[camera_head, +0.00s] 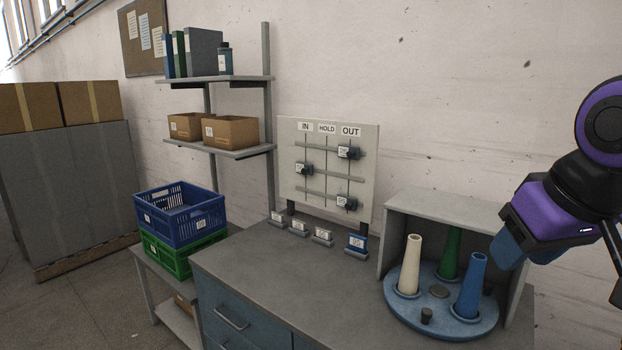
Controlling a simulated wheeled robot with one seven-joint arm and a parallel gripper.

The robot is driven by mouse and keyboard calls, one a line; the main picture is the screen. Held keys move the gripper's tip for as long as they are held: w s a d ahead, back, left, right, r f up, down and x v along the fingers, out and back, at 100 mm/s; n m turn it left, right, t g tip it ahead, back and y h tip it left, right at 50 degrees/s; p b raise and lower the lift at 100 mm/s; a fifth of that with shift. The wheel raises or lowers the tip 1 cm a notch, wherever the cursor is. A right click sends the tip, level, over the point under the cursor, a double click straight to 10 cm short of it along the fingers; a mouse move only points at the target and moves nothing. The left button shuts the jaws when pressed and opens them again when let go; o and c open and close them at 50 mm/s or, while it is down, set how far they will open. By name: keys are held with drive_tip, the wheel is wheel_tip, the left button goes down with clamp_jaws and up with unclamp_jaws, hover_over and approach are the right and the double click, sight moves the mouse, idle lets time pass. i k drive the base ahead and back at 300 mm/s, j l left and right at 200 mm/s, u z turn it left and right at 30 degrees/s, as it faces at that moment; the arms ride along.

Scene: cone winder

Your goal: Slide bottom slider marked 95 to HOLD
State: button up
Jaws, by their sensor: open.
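A pale board (287,180) stands at the back of the bench with column labels IN, HOLD and OUT above horizontal rails. The bottom slider (346,203), a dark block with a small white tag, sits on the lowest rail under OUT. Its number is too small to read. The top slider (348,152) is also under OUT, and the middle slider (304,169) is under IN. My gripper (508,250) is at the right, above the right end of the bench, well apart from the board and open. Its fingertips are not clearly seen.
A blue turntable (440,322) with white, green and blue cones stands in a grey open housing (430,200) between the board and my gripper. Several small card holders (322,237) stand before the board. The bench top (270,265) is otherwise clear at the front left.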

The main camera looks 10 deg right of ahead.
sight(349, 203)
drive_tip(key=j, duration=0.45)
drive_tip(key=i+j+z, duration=0.25)
drive_tip(key=j, duration=0.8)
drive_tip(key=j+z, duration=0.3)
drive_tip(key=j, duration=0.7)
drive_tip(key=i+j+z, duration=0.1)
drive_tip(key=i+j, duration=0.15)
drive_tip(key=i+j+z, duration=0.15)
drive_tip(key=j, duration=0.35)
drive_tip(key=i+j+z, duration=0.1)
drive_tip(key=i+j, duration=0.45)
drive_tip(key=i, duration=0.15)
drive_tip(key=l+z, duration=0.05)
